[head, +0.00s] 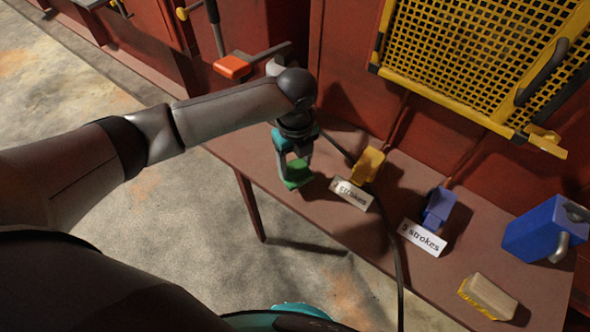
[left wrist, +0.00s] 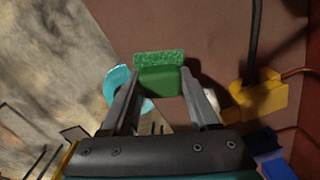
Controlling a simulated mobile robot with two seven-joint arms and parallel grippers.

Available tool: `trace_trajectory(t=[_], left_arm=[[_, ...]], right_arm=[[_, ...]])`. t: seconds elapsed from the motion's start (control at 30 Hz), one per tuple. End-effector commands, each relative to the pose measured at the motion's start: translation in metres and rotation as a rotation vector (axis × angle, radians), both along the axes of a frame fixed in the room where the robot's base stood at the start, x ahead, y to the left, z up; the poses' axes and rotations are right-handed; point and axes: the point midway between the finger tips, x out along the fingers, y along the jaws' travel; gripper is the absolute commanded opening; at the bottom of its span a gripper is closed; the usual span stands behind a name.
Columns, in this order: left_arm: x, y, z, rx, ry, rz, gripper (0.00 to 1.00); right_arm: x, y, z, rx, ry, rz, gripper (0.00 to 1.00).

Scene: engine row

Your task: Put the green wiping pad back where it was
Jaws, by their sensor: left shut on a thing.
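The green wiping pad (head: 296,175) is at the left end of the brown table, below my left gripper (head: 292,160). In the left wrist view the pad (left wrist: 160,78) lies between the fingertips of my left gripper (left wrist: 162,92), which is shut on it. Its textured green face points away from the gripper. I cannot tell whether the pad touches the table top. My right gripper is not in view.
On the table (head: 330,218) stand a yellow block (head: 368,164) by a "strokes" sign (head: 350,194), a blue block (head: 438,207) by a "3 strokes" sign (head: 422,238), a yellow-and-beige brush (head: 488,296) and a blue box (head: 545,229). A dark cable (head: 396,255) hangs over the front edge. A yellow grille (head: 480,60) is behind.

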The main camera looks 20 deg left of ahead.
Motion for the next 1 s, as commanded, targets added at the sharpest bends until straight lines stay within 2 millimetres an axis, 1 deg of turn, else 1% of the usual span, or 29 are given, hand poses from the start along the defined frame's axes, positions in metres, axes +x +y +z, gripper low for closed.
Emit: trace_trajectory(t=[0.03, 0.1, 0.2, 0.43, 0.53, 0.57, 0.8, 0.83, 1.0], left_arm=[[-0.001, 0.0, -0.011, 0.001, 0.004, 0.001, 0.01], [-0.001, 0.0, -0.022, 0.0, 0.004, 0.001, 0.01], [-0.001, 0.0, -0.032, 0.0, 0.001, -0.001, 0.01], [0.0, 0.0, -0.031, 0.0, 0.001, -0.001, 0.01], [0.0, 0.0, -0.033, 0.001, 0.002, 0.0, 0.01], [0.0, 0.0, -0.034, 0.001, 0.002, 0.0, 0.62], [-0.001, 0.0, -0.033, 0.0, 0.001, 0.0, 0.89], [0.0, 0.0, -0.033, 0.0, 0.001, 0.0, 0.91], [0.0, 0.0, -0.033, 0.0, 0.001, 0.0, 0.91]], right_arm=[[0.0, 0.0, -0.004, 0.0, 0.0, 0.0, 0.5], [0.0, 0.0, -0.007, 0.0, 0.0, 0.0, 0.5], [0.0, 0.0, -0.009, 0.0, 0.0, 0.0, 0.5], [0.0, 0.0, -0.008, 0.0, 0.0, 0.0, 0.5], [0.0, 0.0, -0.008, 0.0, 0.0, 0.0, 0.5], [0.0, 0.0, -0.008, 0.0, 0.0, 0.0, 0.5], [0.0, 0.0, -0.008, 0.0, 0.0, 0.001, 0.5], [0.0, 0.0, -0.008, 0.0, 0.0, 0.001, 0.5], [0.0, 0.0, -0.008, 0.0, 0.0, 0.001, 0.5]])
